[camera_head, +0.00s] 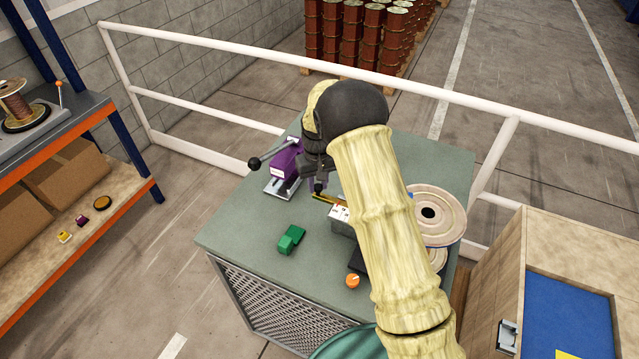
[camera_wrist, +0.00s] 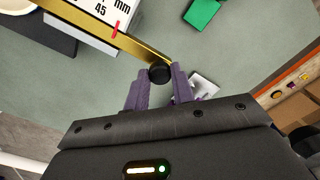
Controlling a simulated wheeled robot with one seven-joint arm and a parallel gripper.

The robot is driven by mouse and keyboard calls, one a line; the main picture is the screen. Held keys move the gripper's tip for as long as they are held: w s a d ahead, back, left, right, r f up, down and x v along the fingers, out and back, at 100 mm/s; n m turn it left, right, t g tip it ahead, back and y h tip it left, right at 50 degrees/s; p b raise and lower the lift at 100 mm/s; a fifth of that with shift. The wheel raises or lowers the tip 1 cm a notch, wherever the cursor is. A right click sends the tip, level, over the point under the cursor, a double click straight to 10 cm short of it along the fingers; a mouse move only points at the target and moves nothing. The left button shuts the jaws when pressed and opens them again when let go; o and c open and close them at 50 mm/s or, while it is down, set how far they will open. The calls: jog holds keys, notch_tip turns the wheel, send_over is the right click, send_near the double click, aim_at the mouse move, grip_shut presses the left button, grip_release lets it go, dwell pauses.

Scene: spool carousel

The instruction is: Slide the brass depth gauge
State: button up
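The brass depth gauge (camera_head: 325,198) is a slim yellow bar on the table, left of my arm in the head view. In the wrist view the bar (camera_wrist: 135,45) runs along a white scale block (camera_wrist: 85,15) marked "45" and "mm", with a red line on it. A black knob (camera_wrist: 160,73) sits at the bar's end. The purple fingertips of my gripper (camera_wrist: 160,80) lie on either side of the knob and appear to touch it. In the head view my gripper (camera_head: 318,185) is partly hidden by my wrist.
The green table (camera_head: 240,235) holds a purple clamp (camera_head: 286,160) with a black-balled lever, a green block (camera_head: 291,239), an orange knob (camera_head: 352,281) and a pale spool (camera_head: 435,212). A white railing (camera_head: 210,43) runs behind.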

jog(key=o, duration=0.4)
jog(key=shift+w+a, duration=0.1)
jog(key=shift+a, duration=0.15)
jog(key=shift+o, duration=0.2)
jog(key=shift+r, duration=0.1)
notch_tip(320, 180, up, 17)
jog(key=b, duration=0.5)
jog(key=shift+r, duration=0.2)
jog(key=shift+d+f, duration=0.1)
jog(key=shift+d, duration=0.05)
jog(key=s+d+f+m+t+b, duration=0.1)
jog(key=s+d+f, duration=0.3)
jog(key=s, duration=0.5)
jog(key=s+d+f+m+b, duration=0.1)
jog(key=s+d+f, duration=0.3)
jog(key=s, duration=0.5)
jog(key=s+d+f+m+t+b, duration=0.1)
jog(key=s+d+f, duration=0.2)
jog(key=s+d, duration=0.2)
jog(key=s, duration=0.3)
jog(key=shift+s+d+f+m+t, duration=0.3)
jog(key=shift+s+f, duration=0.1)
